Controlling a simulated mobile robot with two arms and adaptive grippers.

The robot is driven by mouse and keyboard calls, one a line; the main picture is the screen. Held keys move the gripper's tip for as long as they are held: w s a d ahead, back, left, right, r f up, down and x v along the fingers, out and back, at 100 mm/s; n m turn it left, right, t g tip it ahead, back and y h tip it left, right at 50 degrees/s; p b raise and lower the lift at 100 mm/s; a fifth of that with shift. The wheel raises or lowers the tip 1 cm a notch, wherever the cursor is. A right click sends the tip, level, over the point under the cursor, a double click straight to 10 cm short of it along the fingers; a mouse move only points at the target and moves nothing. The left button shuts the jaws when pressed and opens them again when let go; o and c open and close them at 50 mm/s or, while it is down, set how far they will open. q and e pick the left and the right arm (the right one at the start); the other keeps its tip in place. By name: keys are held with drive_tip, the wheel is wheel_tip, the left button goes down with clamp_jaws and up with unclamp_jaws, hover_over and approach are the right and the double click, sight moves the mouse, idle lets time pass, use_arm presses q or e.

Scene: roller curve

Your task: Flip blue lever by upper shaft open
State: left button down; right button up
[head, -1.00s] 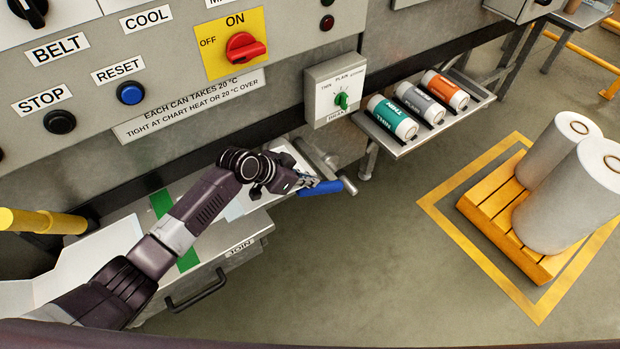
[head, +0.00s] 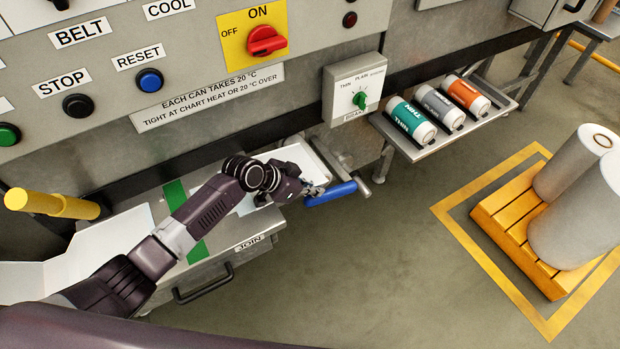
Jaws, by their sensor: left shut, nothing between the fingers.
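The blue lever (head: 332,194) is a short blue handle beside the end of a metal shaft (head: 362,185), at the right end of the white-topped bench. It lies roughly level, sloping up slightly to the right. My left gripper (head: 316,190) is shut with nothing held, and its fingertips are at the left end of the blue handle. I cannot tell whether they touch it. The gripper hides part of the lever's mount. My right gripper is out of view.
A control panel (head: 205,95) with buttons and a red switch (head: 267,40) rises behind the bench. A dial box (head: 352,92) and a shelf (head: 408,150) with three cans stand right of it. A yellow pallet (head: 520,240) holds large rolls. Floor between is clear.

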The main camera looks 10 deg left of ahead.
use_arm(q)
drive_tip(key=r+p, duration=0.3)
drive_tip(key=shift+w+d+r, duration=0.25)
drive_tip(key=shift+d+r, duration=0.1)
drive_tip(key=shift+r, duration=0.05)
drive_tip(key=shift+s+a, duration=0.1)
drive_tip(key=shift+a, duration=0.2)
drive_tip(key=s+a+r+b, duration=0.1)
drive_tip(key=s+a+r, duration=0.3)
drive_tip(key=s+a, duration=0.1)
drive_tip(key=shift+a+r+b, duration=0.25)
drive_tip(key=shift+a+b, duration=0.1)
drive_tip(key=shift+a, duration=0.4)
